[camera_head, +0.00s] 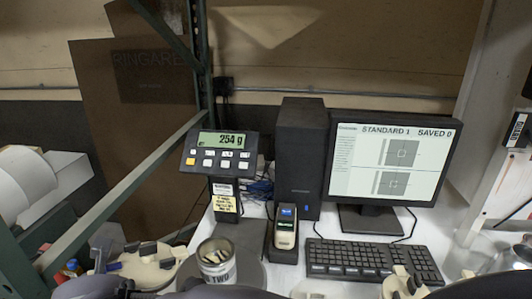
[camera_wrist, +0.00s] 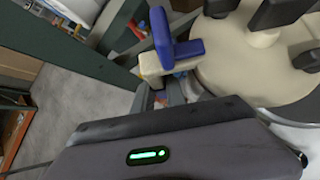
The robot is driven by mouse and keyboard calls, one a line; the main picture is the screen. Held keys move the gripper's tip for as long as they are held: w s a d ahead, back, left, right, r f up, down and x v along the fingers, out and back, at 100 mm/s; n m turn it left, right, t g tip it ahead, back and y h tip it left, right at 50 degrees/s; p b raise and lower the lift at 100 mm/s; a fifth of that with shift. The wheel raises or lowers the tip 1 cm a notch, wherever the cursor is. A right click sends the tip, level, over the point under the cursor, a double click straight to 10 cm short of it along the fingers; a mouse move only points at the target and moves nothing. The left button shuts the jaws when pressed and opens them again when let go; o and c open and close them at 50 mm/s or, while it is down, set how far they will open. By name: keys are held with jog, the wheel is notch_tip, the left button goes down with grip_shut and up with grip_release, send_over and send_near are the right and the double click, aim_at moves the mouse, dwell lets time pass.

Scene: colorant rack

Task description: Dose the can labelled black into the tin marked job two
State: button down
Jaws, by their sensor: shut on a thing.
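I cannot see a label reading black.
A handheld device (camera_head: 285,232) stands in a dark cradle right of the tin. The keyboard (camera_head: 375,260), monitor (camera_head: 390,160) and black computer tower (camera_head: 300,150) occupy the right and back. A green rack post (camera_head: 130,185) slants along the left. Bare floor (camera_wrist: 70,90) shows in the wrist view.

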jog(key=shift+s+a+f+b, duration=0.15)
jog(key=shift+a+f+b, duration=0.15)
jog(key=shift+f, duration=0.4)
jog(key=shift+s+a+f+n+t+h, duration=0.2)
jog(key=shift+s+a+n+t+h, duration=0.1)
jog(key=shift+n+t+h, duration=0.3)
notch_tip(320, 180, up, 5)
jog(key=p, duration=0.6)
jog(key=shift+w, duration=0.1)
jog(key=shift+f, duration=0.15)
jog(key=shift+w+a+f+b, duration=0.1)
jog(key=shift+w+f+b, duration=0.15)
jog(key=shift+b, duration=0.15)
jog(key=w+a+f+m+t+h+b, duration=0.1)
jog(key=w+a+f+m+h+b, duration=0.1)
jog(key=w+a+f+m+b, duration=0.1)
jog(key=shift+w+f+b, duration=0.3)
jog(key=shift+w+f, duration=0.4)
jog(key=shift+w, duration=0.25)
